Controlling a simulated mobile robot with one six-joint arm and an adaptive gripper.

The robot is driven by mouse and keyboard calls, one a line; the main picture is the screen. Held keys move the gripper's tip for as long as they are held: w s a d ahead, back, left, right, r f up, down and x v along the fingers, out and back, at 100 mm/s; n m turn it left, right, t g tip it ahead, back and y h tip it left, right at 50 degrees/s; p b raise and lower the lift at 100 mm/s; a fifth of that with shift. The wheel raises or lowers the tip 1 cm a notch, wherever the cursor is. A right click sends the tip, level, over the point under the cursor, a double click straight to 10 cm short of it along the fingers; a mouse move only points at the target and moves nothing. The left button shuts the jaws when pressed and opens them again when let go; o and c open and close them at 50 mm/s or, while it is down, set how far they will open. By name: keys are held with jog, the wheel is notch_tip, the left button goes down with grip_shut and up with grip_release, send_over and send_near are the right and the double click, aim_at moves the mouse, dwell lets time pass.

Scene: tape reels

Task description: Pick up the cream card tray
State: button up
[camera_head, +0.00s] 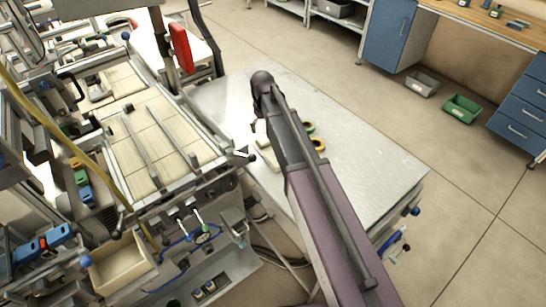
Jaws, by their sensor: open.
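A pale cream piece, which looks like the cream card tray (266,156), lies on the grey metal table, just left of my arm. My arm crosses in front of it and hides part of it, so its full outline and contents do not show. My arm reaches up from the bottom of the view over the table. Its rounded dark joint is above the table's far left part. I cannot make out my gripper's fingers; the arm hides that area.
The metal table (375,165) has free room to the right. A green reel (309,127) and a yellow reel (319,144) lie close to my arm's right side. A machine with a tiled bed (150,140) stands at the left. Grey (421,84) and green (462,109) bins are on the floor.

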aim_at(264, 140)
jog(key=shift+f+b, duration=0.75)
jog(key=shift+f, duration=0.3)
jog(key=shift+w+f+b, duration=0.1)
jog(key=shift+f+b, duration=2.5)
jog(key=c, duration=1.1)
